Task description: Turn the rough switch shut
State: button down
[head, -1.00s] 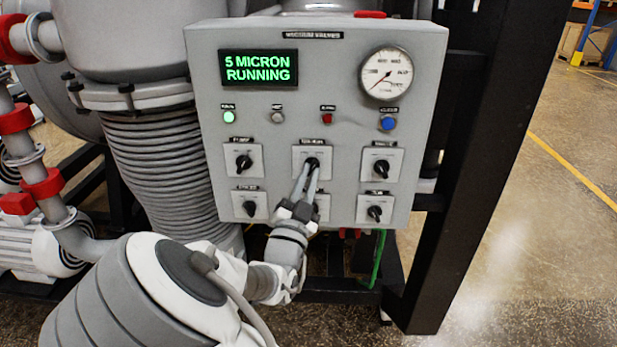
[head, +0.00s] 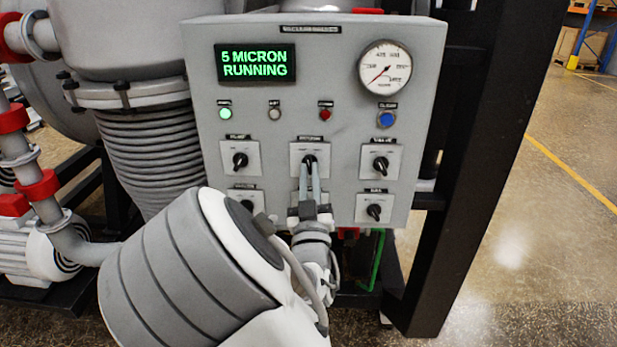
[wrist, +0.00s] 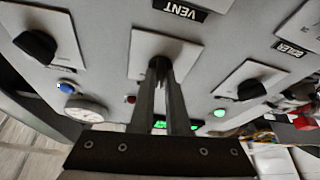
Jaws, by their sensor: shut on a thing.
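The rough switch (head: 310,159), a small black knob on a light square plate, is in the upper middle of the grey panel in the head view. Its label above is too blurred to read surely. My gripper (head: 309,168) reaches up to it from below, with both long fingers closed on the knob. In the wrist view, which sees the panel upside down, the fingertips of my gripper (wrist: 160,72) meet around the dark knob (wrist: 159,62). The fingers hide much of the knob, so its exact angle cannot be told.
Black knobs sit close by at upper left (head: 240,160), upper right (head: 381,164) and lower right (head: 374,211). The display (head: 255,63) reads "5 MICRON RUNNING". A VENT label (wrist: 181,9) shows in the wrist view. A black frame post (head: 475,170) stands right of the panel.

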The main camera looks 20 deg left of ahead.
jog(key=shift+d+r+n+g+y, duration=0.1)
jog(key=shift+n+g+y, duration=0.35)
jog(key=shift+n, duration=0.95)
jog(key=shift+d+n+g+y, duration=0.1)
jog(key=shift+n+g+y, duration=0.15)
jog(key=shift+n+y, duration=0.8)
jog(key=shift+n, duration=0.65)
jog(key=c, duration=0.9)
grip_release()
jog(key=r+p+v, duration=0.1)
jog(key=p+v, duration=0.2)
jog(key=v, duration=0.8)
jog(key=shift+s, duration=0.6)
